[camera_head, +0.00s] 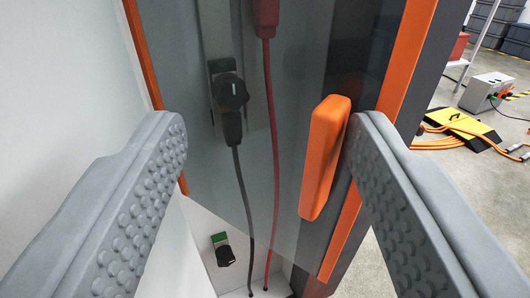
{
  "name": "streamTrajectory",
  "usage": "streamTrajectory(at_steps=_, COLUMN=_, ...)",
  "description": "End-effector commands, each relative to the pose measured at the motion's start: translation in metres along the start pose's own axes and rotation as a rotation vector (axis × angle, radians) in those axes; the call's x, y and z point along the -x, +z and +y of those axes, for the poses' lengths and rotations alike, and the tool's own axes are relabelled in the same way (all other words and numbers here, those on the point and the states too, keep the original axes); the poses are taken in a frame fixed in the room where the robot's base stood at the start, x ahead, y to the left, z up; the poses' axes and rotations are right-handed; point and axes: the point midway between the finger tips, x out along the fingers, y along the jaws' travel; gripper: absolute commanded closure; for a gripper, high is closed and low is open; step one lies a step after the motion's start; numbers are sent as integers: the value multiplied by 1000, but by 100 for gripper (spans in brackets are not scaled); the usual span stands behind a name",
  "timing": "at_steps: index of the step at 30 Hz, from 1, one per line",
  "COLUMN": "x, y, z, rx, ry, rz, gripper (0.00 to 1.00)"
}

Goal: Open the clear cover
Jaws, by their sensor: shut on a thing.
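The clear cover (285,75) is a tinted see-through panel with orange edge strips, hanging in front of the cabinet interior. A tall orange handle (325,157) stands out from its right part, upright and slightly tilted. My gripper (268,148) has its two grey, studded fingers on either side of the handle. The right finger is right beside the handle and appears to touch it. A gap shows in the picture between the handle and the left finger, which is near the left orange strip. The contact on the handle is partly hidden by the right finger.
Behind the cover are a black plug (230,92) with a dark cable and a red plug (266,14) with a red cable. A small green and black item (221,247) lies below. White wall is at left. Orange cables and a yellow-black ramp (465,127) lie on the floor at right.

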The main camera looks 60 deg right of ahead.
Motion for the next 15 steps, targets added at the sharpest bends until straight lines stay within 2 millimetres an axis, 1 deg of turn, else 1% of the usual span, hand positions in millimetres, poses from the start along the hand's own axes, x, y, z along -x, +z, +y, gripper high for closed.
streamTrajectory(at_steps=5, x=-1, y=-2, z=-2, rx=-3, ry=-4, rz=2, gripper=65)
streamTrajectory(at_steps=8, x=3, y=-2, z=-2, rx=-3, ry=-5, rz=2, gripper=68)
streamTrajectory(at_steps=12, x=18, y=-2, z=-2, rx=-3, ry=-6, rz=2, gripper=82)
streamTrajectory(at_steps=15, x=37, y=-2, z=-2, rx=-2, ry=-5, rz=2, gripper=82)
